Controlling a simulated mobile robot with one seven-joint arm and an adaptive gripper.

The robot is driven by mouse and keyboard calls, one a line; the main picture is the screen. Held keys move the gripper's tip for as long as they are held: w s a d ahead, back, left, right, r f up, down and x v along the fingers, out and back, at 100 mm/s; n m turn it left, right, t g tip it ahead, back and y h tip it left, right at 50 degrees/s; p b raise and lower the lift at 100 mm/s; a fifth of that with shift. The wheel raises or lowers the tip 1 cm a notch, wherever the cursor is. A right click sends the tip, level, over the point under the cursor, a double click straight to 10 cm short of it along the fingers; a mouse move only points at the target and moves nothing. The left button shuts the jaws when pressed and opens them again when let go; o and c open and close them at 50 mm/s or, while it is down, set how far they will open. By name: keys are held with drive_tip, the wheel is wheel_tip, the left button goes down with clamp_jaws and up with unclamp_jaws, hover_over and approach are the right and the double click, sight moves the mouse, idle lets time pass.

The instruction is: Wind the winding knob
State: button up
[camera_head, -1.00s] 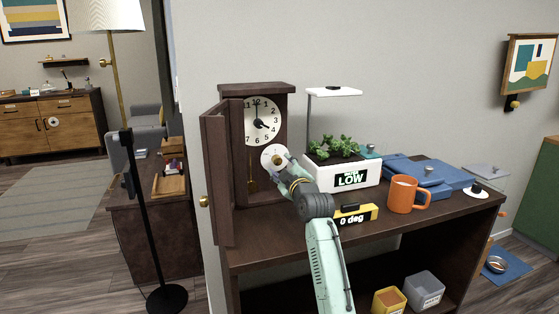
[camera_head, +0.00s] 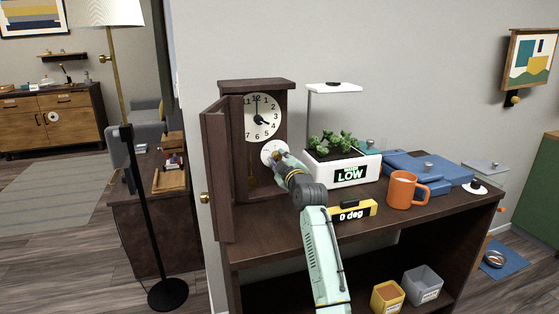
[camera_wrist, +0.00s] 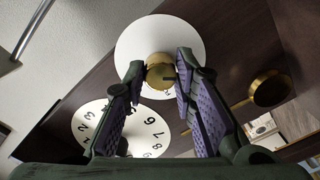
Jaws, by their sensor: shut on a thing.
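The winding knob is a brass knob (camera_wrist: 158,72) in the middle of a white round dial (camera_wrist: 135,45). In the head view the white dial (camera_head: 268,150) sits on the front of the dark wooden clock, below its clock face (camera_head: 262,117). My gripper (camera_wrist: 155,80) is shut on the knob, with a purple-padded finger on either side of it. In the head view my gripper (camera_head: 281,156) reaches the dial from the lower right and hides part of it. The clock's door (camera_head: 217,175) stands open to the left.
The planter (camera_head: 343,172) marked LOW stands right of my gripper. A yellow level (camera_head: 353,210) marked 0 deg, an orange mug (camera_head: 402,190) and a blue case (camera_head: 430,178) share the cabinet top. A brass pendulum (camera_wrist: 270,89) hangs beside the gripper in the wrist view.

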clamp_jaws()
drive_tip(key=shift+m, duration=0.3)
drive_tip(key=m, duration=0.2)
drive_tip(key=shift+a+m+b, duration=0.1)
drive_tip(key=shift+m+b, duration=0.25)
drive_tip(key=shift+m, duration=0.05)
drive_tip(key=m, duration=0.3)
drive_tip(key=shift+m, duration=0.3)
drive_tip(key=m+p, duration=0.1)
drive_tip(key=m, duration=0.3)
drive_tip(key=shift+m+p, duration=0.6)
drive_tip(key=shift+m, duration=1.7)
